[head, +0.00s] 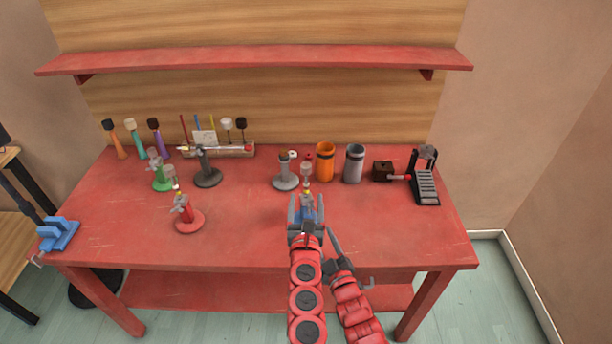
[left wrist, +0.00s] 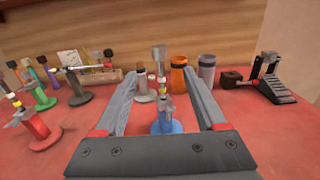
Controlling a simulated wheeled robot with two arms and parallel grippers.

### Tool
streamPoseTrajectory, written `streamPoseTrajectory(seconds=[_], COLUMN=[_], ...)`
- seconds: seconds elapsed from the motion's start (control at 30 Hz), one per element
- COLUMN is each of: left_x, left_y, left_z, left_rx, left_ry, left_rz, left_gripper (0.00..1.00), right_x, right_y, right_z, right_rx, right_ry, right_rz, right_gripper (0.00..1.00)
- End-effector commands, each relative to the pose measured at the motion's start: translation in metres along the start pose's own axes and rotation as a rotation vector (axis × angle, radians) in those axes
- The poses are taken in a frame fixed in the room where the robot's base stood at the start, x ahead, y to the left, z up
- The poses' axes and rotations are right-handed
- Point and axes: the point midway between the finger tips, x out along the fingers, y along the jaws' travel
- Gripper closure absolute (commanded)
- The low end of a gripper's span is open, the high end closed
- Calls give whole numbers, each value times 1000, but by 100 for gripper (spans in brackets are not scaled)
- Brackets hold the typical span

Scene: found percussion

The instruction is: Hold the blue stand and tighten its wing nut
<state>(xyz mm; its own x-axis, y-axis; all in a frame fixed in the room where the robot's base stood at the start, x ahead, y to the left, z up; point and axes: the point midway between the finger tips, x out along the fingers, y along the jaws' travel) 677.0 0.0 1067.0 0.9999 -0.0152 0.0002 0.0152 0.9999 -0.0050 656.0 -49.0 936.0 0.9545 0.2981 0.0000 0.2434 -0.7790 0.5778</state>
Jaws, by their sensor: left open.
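The blue stand (head: 308,212) is near the front middle of the red table, largely hidden by my left gripper in the head view. In the left wrist view its blue base (left wrist: 167,127) and upright post show between my fingers, with a grey wing-shaped part, likely the wing nut (left wrist: 166,106), above the base. My left gripper (head: 305,207) is open, its fingers on either side of the stand with gaps showing in the left wrist view (left wrist: 157,85).
A red stand (head: 187,215), a green stand (head: 160,184) and grey stands (head: 208,177) stand to the left and behind. Orange (head: 325,162) and grey (head: 354,163) cylinders and a black pedal (head: 426,185) are behind right. The table's right front is clear.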

Motion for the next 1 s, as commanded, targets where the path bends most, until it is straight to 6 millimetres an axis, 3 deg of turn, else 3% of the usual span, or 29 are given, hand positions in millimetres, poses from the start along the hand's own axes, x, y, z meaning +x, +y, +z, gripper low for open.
streamPoseTrajectory(seconds=[0.1, 0.5, 1.0], left_x=[23, 80, 127], left_y=[3, 3, 0], left_z=[1, 0, 4], left_rx=[4, 7, 4], left_ry=[-1, 0, -6], left_rz=[4, 2, -1], left_gripper=[27, 27, 27], right_x=[0, 0, 0], right_y=[0, 0, 0], right_z=[0, 0, 0], right_rx=[0, 0, 0], right_ry=[0, 0, 0], right_rz=[0, 0, 0], right_gripper=[50, 50, 50])
